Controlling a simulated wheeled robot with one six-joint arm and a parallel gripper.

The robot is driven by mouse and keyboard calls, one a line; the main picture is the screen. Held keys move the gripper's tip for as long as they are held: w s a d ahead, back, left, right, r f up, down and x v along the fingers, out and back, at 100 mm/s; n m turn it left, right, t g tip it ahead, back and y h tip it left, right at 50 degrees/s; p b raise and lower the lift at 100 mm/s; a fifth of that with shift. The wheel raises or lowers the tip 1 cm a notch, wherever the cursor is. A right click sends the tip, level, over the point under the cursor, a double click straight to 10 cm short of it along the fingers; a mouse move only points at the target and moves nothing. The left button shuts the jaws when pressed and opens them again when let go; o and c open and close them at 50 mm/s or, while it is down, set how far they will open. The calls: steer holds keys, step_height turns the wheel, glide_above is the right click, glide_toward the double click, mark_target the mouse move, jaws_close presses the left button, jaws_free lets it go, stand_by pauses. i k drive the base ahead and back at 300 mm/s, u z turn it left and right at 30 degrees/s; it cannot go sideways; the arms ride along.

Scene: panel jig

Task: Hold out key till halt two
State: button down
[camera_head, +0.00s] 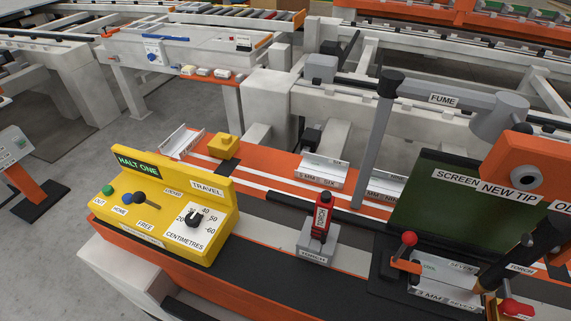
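A yellow control panel (180,215) stands on the orange bench at left. Its small display (138,163) reads HALT ONE. A round green key (108,190) sits above the label OUT, with a blue key (127,197) labelled HOME beside it. A black-knobbed lever (141,199) lies between the labels LOCKED and FREE. A black TRAVEL dial (193,219) has a centimetre scale.
A red torch (322,215) stands upright in a grey holder on the bench. Behind are a FUME arm (440,98) and a dark green screen (440,205). A red-knobbed clamp (408,240) stands at right. A yellow block (224,145) sits behind the panel.

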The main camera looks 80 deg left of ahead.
mark_target(107, 190)
steer(key=u, duration=0.15)
steer(key=i, duration=0.4)
steer(key=u, duration=3.35)
